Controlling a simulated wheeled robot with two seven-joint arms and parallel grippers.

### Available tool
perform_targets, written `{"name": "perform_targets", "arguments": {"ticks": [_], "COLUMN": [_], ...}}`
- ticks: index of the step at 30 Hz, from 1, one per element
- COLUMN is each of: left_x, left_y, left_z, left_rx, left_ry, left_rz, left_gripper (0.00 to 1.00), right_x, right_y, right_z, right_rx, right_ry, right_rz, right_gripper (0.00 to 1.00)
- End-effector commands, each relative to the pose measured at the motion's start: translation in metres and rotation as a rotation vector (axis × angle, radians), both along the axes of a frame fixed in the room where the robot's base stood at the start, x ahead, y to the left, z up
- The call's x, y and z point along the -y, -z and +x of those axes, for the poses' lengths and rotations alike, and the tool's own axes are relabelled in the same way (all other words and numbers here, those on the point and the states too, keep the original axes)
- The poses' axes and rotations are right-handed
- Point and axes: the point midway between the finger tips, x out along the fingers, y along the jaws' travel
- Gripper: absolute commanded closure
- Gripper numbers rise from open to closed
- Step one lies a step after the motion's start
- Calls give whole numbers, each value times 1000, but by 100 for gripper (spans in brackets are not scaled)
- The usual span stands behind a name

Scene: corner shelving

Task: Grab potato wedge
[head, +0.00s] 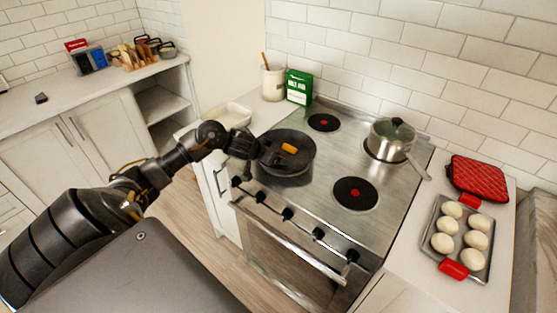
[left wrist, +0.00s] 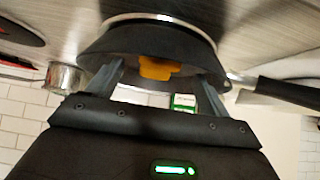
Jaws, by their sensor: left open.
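The potato wedge (head: 289,148) is a small orange-yellow piece lying in the dark frying pan (head: 300,164) on the stove's front left. In the left wrist view the wedge (left wrist: 158,68) shows inside the pan (left wrist: 150,38), between my two fingers. My left gripper (head: 264,148) is at the pan's left side in the head view, with its fingers apart and nothing held. Its fingers (left wrist: 162,78) reach over the pan's rim in the wrist view. Whether they touch the wedge or the pan cannot be told. My right gripper is not in view.
A lidded pot (head: 388,142) stands at the stove's back right. A green box (head: 299,88) and a utensil crock (head: 273,82) stand behind the pan. A white dish (head: 228,115) is left of it. A tray of dough balls (head: 464,262) lies on the right counter.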

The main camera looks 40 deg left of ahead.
Motion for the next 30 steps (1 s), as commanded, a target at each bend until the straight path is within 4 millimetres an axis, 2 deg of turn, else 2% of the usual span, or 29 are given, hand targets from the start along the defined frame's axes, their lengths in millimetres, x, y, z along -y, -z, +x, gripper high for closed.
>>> {"name": "perform_targets", "arguments": {"ticks": [3,6,14,25,30], "left_x": [0,-1,-1,-1,-1], "left_y": [13,18,19,19,18], "left_z": [12,18,19,19,19], "left_rx": [0,0,1,0,1], "left_ry": [-3,-1,0,0,0], "left_rz": [-3,-1,0,0,0], "left_gripper": [20,20,20,68,68], "right_x": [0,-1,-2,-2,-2], "right_y": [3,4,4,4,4], "right_z": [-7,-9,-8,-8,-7], "right_rx": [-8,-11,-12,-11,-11], "right_ry": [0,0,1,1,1], "right_rz": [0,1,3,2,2], "right_gripper": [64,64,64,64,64]}}
